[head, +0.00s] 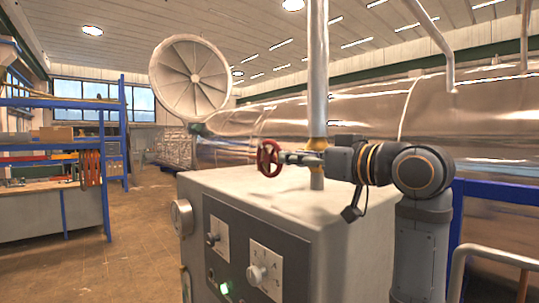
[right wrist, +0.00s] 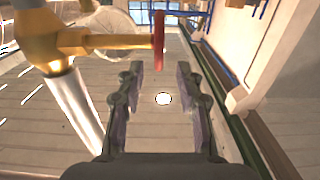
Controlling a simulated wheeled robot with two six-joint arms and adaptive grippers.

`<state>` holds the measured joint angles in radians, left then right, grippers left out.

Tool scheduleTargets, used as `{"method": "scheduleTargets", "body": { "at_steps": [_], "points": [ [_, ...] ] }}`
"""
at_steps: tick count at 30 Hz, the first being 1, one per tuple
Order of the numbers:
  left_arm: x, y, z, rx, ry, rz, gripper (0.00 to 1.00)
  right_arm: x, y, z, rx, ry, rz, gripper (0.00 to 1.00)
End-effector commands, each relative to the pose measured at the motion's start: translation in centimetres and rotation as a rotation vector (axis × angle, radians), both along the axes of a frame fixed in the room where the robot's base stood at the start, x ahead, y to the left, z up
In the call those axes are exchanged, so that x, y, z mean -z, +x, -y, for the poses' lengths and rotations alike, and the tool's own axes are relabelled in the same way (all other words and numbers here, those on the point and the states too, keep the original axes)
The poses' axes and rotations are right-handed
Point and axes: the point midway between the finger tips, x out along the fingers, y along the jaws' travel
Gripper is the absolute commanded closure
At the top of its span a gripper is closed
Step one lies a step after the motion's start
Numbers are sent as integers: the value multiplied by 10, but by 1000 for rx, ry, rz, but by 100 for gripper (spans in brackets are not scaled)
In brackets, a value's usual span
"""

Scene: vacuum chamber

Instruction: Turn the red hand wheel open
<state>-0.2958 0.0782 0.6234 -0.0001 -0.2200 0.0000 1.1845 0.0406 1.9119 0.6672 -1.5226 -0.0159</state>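The red hand wheel (head: 261,159) stands upright on the near side of a vertical pipe, above a grey cabinet. In the right wrist view the wheel (right wrist: 159,35) shows edge-on at the end of a brass stem (right wrist: 115,41). My right gripper (head: 285,157) is just right of the wheel in the head view, partly overlapping its edge. In the right wrist view the gripper (right wrist: 160,70) has its two fingers apart with nothing between them. The wheel's rim lies beyond the fingertips, and I cannot tell whether they touch it. My left gripper is not in view.
The grey cabinet (head: 345,220) with knobs and a green light (head: 225,288) stands below the wheel. The pipe (head: 318,80) rises behind my right gripper. A large shiny chamber (head: 480,110) fills the back right. Blue shelving (head: 105,180) stands left, with open floor between.

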Motion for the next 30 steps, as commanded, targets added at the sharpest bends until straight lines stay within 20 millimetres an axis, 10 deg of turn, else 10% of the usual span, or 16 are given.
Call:
{"method": "scheduleTargets", "body": {
  "at_steps": [12,24,30],
  "points": [
    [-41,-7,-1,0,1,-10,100,-3,65,-48,-2,1,-6,64],
    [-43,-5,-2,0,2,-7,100,0,74,-54,1,-2,-2,64],
    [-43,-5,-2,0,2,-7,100,0,74,-54,1,-2,-2,91]
  ]
}}
